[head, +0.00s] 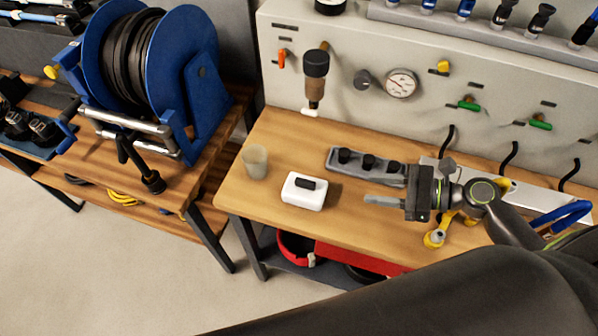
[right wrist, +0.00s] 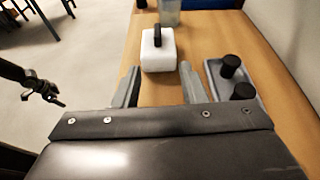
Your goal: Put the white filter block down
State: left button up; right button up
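The white filter block (head: 303,190) with a black handle on top rests upright on the wooden bench. It also shows in the right wrist view (right wrist: 158,52), ahead of the fingertips. My right gripper (head: 384,201) is to the right of the block, pointing at it across a gap. In the right wrist view its two fingers (right wrist: 158,84) are spread apart with nothing between them. A dark arm end at the left of the right wrist view looks like my left gripper (right wrist: 46,90); its fingers are too small to judge.
A translucent cup (head: 255,162) stands left of the block. A grey tray with black knobs (head: 366,164) lies behind, near the right gripper. A panel with a gauge (head: 401,83) rises at the back. A blue hose reel (head: 192,75) stands left. Bare bench (head: 330,225) lies in front.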

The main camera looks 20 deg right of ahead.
jog(key=p, duration=0.3)
send_near(309, 182)
jog(key=x, duration=0.4)
jog(key=shift+w+a+f, duration=0.1)
jog(key=shift+w+a, duration=0.1)
jog(key=shift+w, duration=0.05)
jog(key=shift+w+a+f, duration=0.25)
jog(key=shift+w+a, duration=0.05)
jog(key=shift+a, duration=0.15)
jog(key=p+x, duration=0.2)
jog(key=x, duration=0.2)
jog(key=shift+a+r, duration=0.1)
jog(key=shift+a, duration=0.2)
jog(key=shift+w+a+f, duration=0.2)
jog(key=shift+w+a, duration=0.05)
